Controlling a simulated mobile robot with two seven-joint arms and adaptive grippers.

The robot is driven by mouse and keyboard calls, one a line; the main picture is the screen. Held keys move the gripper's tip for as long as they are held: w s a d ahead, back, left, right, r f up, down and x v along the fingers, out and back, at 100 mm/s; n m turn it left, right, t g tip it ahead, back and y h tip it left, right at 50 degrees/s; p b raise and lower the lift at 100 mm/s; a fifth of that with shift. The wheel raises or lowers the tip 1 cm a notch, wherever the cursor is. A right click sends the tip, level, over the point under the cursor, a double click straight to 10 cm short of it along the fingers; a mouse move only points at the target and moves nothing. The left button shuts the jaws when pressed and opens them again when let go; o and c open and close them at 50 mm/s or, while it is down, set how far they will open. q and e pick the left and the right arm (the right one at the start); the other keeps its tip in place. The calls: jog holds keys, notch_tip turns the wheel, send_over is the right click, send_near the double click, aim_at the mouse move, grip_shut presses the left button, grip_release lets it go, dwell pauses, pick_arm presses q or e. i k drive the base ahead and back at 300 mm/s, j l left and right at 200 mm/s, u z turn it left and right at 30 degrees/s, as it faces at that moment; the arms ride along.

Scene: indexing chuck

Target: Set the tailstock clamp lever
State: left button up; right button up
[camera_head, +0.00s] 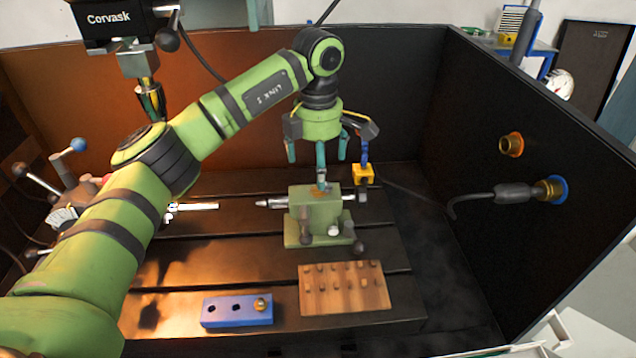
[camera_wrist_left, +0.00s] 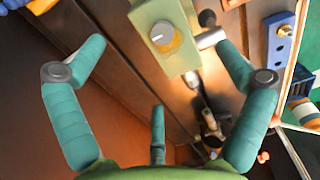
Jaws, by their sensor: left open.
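The green tailstock (camera_head: 318,210) stands on the slotted bed. Its pointed metal centre faces left. A dark ball knob (camera_head: 358,247), which looks like the clamp lever's end, sits low at its front right; a dark ball also shows beside the tailstock in the left wrist view (camera_wrist_left: 207,18). A grey cylindrical part (camera_head: 333,230) is on the front face. My left gripper (camera_head: 318,160) has three teal fingers, is open and empty, and points down just above the tailstock. In the left wrist view (camera_wrist_left: 160,65) its fingers are spread, with the tailstock (camera_wrist_left: 165,30) beyond. My right gripper is out of view.
A yellow block on a blue stem (camera_head: 363,174) is close right of the gripper. A wooden peg board (camera_head: 345,300) and a blue holed block (camera_head: 237,312) lie in front. A dark wall (camera_head: 480,120) with a cable plug (camera_head: 515,193) bounds the right side.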

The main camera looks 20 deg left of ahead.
aim_at(359, 246)
jog(key=k, duration=1.5)
